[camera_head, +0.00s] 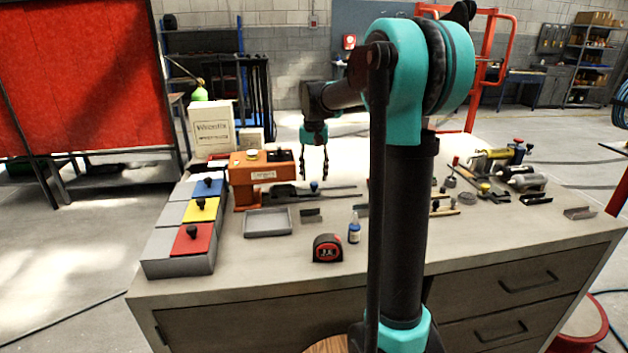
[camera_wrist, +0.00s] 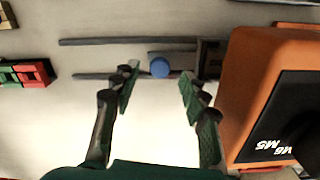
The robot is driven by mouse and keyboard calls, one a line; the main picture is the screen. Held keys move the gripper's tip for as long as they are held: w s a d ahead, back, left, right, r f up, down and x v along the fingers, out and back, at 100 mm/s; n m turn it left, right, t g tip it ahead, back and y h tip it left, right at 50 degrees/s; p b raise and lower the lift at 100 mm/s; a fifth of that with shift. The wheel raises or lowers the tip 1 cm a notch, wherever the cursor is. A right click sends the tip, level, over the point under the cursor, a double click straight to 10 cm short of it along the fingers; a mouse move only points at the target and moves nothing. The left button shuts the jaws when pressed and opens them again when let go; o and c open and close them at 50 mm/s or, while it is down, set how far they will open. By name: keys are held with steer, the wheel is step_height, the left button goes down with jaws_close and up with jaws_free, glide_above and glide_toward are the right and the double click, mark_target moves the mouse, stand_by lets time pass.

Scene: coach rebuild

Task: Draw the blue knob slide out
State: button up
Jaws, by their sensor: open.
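The blue knob (camera_wrist: 160,67) shows as a round blue cap in the wrist view, on a grey slide (camera_wrist: 184,61) lying between two dark parallel rails (camera_wrist: 120,41). The slide's right end is at a dark housing (camera_wrist: 209,60). The blue knob also shows small in the head view (camera_head: 314,186), on the bench right of the orange machine. My gripper (camera_head: 314,174) points down over it, open. In the wrist view its two green-padded fingers (camera_wrist: 158,84) stand apart, one left and one right of the knob in the picture, with nothing between them gripped.
The orange machine (camera_head: 262,172) stands close on the left in the head view. A grey tray (camera_head: 268,234), a tape measure (camera_head: 327,248) and a small bottle (camera_head: 354,228) lie nearer. Grey boxes with blue, yellow and red lids (camera_head: 183,243) line the left edge.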

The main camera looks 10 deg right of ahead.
steer(key=shift+f, duration=1.3)
steer(key=shift+c, duration=0.2)
jaws_close()
